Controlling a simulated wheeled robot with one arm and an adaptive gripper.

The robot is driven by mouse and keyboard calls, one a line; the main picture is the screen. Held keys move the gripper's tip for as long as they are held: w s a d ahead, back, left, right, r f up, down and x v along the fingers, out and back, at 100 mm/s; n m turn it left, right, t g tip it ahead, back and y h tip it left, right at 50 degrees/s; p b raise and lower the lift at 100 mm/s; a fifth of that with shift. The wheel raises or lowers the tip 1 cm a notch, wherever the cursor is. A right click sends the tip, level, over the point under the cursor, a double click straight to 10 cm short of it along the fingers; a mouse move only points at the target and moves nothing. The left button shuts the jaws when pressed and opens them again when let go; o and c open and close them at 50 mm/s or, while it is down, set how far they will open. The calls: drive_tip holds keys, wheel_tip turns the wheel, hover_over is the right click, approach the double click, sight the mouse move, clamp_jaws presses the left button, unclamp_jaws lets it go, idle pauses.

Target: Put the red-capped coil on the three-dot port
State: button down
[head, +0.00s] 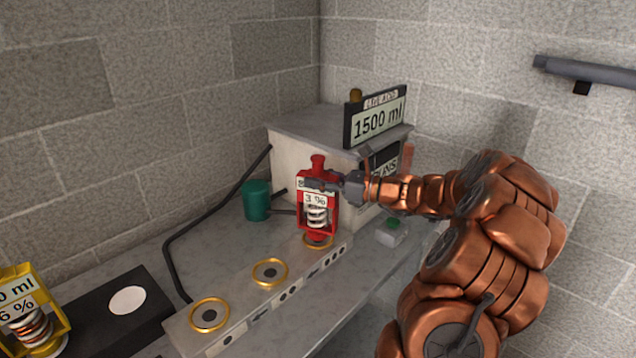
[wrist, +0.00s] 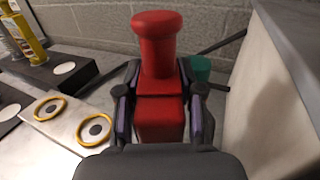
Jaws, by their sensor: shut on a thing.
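The red-capped coil (head: 318,208) is a red frame with a silver spring and a "3 %" label. It is upright in the head view, directly over the farthest gold-ringed port (head: 318,242), which has several dark dots beside it, apparently three. I cannot tell whether its base touches the port. My gripper (head: 325,183) is shut on the coil's upper body from the right. In the wrist view the red cap (wrist: 158,40) rises between the fingers, and the port below is hidden.
Two empty ringed ports, middle (head: 270,272) and near (head: 210,314), share the strip. A yellow coil (head: 30,315) stands at left beside a black block (head: 110,310). A grey box with a "1500 ml" sign (head: 376,122) stands close behind the coil. A green cylinder (head: 257,201) and black hose are nearby.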

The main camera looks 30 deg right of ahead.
drive_tip(key=shift+f, duration=0.65)
drive_tip(key=c, duration=0.7)
unclamp_jaws()
drive_tip(key=b+v, duration=0.1)
drive_tip(key=v, duration=1.1)
